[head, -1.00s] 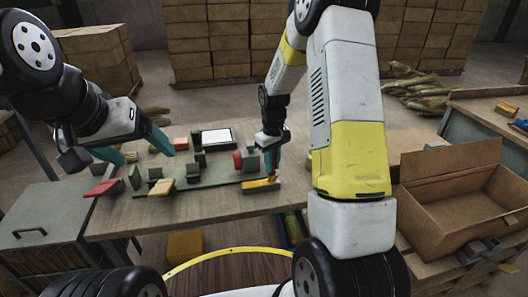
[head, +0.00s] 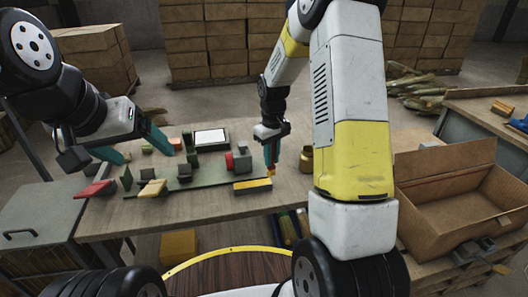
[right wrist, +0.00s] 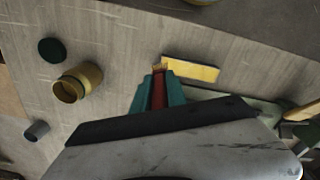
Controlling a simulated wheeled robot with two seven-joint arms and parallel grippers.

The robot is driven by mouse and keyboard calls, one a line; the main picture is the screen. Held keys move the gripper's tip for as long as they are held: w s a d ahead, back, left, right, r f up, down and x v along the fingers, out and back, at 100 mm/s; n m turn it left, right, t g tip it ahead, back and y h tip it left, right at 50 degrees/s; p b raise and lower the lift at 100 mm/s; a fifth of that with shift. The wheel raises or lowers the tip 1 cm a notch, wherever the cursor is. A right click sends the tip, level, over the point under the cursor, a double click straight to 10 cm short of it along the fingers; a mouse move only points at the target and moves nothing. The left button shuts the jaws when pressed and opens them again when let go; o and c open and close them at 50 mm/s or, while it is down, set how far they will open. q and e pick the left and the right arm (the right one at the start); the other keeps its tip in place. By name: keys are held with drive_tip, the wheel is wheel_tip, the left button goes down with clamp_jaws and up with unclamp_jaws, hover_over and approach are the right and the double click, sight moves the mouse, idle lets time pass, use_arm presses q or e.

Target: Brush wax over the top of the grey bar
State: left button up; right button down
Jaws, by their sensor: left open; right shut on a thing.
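The bar (head: 253,185) lies near the front of the table; its upper face is yellow and its front side dark grey. It also shows in the right wrist view (right wrist: 190,69). My right gripper (head: 271,150) is shut on a red-handled brush (right wrist: 158,92). The brush points down, with its pale bristles (right wrist: 159,66) at one end of the bar; I cannot tell whether they touch it. My left gripper (head: 138,148) is open and empty above the left of the table. A yellow jar (right wrist: 78,82) stands open, with a dark green lid (right wrist: 52,50) beside it.
A green board (head: 205,178) with several blocks and a red round part (head: 229,161) lies behind and left of the bar. Red (head: 97,188) and yellow (head: 152,188) pieces are at the left. An open carton (head: 460,205) stands right of my right arm.

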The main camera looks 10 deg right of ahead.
drive_tip(key=shift+d+r, duration=0.1)
drive_tip(key=shift+r, duration=2.65)
drive_tip(key=shift+w+d, duration=0.1)
